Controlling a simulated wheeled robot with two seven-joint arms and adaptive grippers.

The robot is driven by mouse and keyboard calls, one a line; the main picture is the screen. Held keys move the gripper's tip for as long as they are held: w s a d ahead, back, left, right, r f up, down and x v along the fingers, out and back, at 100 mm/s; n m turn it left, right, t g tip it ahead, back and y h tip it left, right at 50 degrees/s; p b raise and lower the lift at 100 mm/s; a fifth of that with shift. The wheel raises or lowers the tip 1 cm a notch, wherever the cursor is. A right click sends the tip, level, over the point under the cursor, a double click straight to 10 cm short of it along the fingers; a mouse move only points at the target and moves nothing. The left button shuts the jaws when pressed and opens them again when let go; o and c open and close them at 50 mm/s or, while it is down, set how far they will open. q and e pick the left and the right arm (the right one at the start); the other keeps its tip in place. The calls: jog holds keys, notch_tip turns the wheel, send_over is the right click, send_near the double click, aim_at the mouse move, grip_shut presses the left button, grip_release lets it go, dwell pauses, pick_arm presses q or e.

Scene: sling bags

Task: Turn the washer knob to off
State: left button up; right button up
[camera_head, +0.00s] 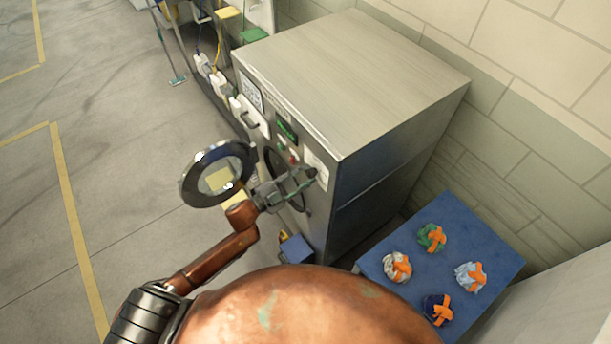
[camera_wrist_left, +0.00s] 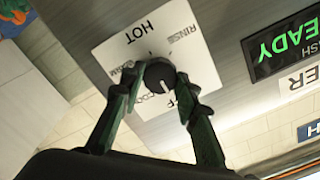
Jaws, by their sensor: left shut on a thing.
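The washer (camera_head: 345,85) is a grey metal box with its round glass door (camera_head: 215,175) swung open to the left. Its black knob (camera_wrist_left: 160,76) sits on a white dial plate (camera_wrist_left: 140,45) marked HOT, RINSE and COOL, with other words partly covered. The plate also shows in the head view (camera_head: 316,163). The knob's white mark points down in the left wrist view, near COOL and a partly hidden word ending in F; its exact setting is unclear. My left gripper (camera_wrist_left: 160,80) is shut on the knob, one finger on each side. It also shows in the head view (camera_head: 304,178). My right gripper is out of view.
A green READY display (camera_wrist_left: 287,45) is beside the dial. A blue table (camera_head: 437,247) with several tied cloth bundles stands right of the washer. Open floor lies left.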

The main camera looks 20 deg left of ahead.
pick_arm(q)
jog(key=shift+f, duration=0.1)
jog(key=o, duration=1.2)
jog(key=shift+c, duration=0.2)
jog(key=v, duration=1.2)
jog(key=shift+a, duration=0.1)
